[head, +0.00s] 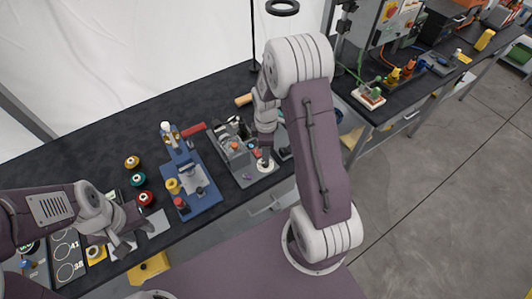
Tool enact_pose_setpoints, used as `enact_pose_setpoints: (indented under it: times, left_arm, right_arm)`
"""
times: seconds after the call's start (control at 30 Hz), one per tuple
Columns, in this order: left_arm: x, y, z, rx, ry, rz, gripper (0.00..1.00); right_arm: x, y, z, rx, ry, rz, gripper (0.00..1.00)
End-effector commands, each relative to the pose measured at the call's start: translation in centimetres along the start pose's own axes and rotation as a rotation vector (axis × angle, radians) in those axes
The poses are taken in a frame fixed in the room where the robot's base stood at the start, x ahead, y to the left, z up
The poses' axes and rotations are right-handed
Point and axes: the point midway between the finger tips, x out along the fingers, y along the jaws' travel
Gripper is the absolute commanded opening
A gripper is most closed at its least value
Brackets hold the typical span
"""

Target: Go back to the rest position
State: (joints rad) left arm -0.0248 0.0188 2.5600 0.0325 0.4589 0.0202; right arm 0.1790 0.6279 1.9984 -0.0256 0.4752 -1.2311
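My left gripper (128,243) is low at the near left of the dark bench, beside a grey plate. Its two fingers look spread apart with nothing between them. My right arm rises from my base and bends down over the bench. My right gripper (265,161) points down at a white round piece (267,167) by the grey tray. Its fingertips are small and partly hidden, so I cannot tell whether it is open or touches the piece.
A blue fixture (205,203) stands mid-bench with yellow and red round parts on it. Yellow, green and red spools (138,179) sit left of it. A grey tray (243,183) of parts lies to the right. A numbered dark panel (67,255) is at the near left. Floor is clear at right.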

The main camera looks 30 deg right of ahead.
Motion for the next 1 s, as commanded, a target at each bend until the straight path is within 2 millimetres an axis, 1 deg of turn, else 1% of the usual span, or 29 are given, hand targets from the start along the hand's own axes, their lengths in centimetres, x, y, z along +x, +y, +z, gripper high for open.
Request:
enact_pose_setpoints:
  times: [0.47, 0.5, 0.53, 0.57, 0.6, 0.63, 0.67, 0.7, 0.77, 0.8, 0.87, 0.9, 1.0]
  left_arm:
    - [0.1, 0.0, 0.0, 0.000, 0.000, 0.000, 0.36]
    - [0.5, 0.0, 0.1, 0.000, 0.000, 0.000, 0.36]
    - [0.8, 0.0, 0.1, 0.000, 0.000, 0.000, 0.36]
    - [1.2, 0.0, 0.1, 0.000, 0.000, 0.000, 0.36]
    - [1.9, 0.0, 0.2, 0.000, 0.000, 0.000, 0.36]
    - [2.5, -0.1, 0.2, 0.000, 0.000, 0.000, 0.36]
    - [3.0, -0.1, 0.3, 0.000, 0.000, 0.000, 0.36]
    - [3.8, -0.1, 0.4, 0.000, 0.000, 0.000, 0.36]
    - [4.8, -0.1, 0.5, 0.000, 0.000, 0.000, 0.36]
    - [5.3, -0.1, 0.6, 0.000, 0.000, 0.000, 0.36]
    - [5.5, -0.1, 0.6, 0.000, 0.000, 0.000, 0.36]
    - [5.4, -0.1, 0.6, 0.000, 0.000, 0.000, 0.36]
    - [5.1, -0.1, 0.5, 0.000, 0.000, 0.000, 0.36]
  right_arm:
    - [0.1, 0.0, -0.1, -0.001, 0.000, 0.000, 0.48]
    - [0.3, 0.0, -0.4, -0.010, 0.003, 0.006, 0.48]
    - [-0.1, 0.3, -0.9, -0.019, 0.009, 0.024, 0.48]
    - [-0.6, 0.7, -1.5, -0.030, 0.018, 0.049, 0.48]
    - [-1.4, 0.7, -2.2, -0.050, 0.030, 0.077, 0.48]
    - [-2.1, 0.3, -2.8, -0.066, 0.039, 0.096, 0.48]
    - [-2.8, -0.5, -3.2, -0.078, 0.049, 0.111, 0.48]
    - [-3.6, -2.0, -3.7, -0.062, 0.064, 0.127, 0.48]
    - [-4.3, -5.0, -3.8, 0.057, 0.088, 0.130, 0.48]
    - [-4.5, -7.2, -3.6, 0.178, 0.103, 0.121, 0.48]
    - [-4.7, -9.8, -2.9, 0.370, 0.115, 0.098, 0.48]
    - [-4.6, -11.2, -2.4, 0.495, 0.115, 0.079, 0.48]
    - [-4.1, -13.8, -1.0, 0.777, 0.091, 0.029, 0.48]
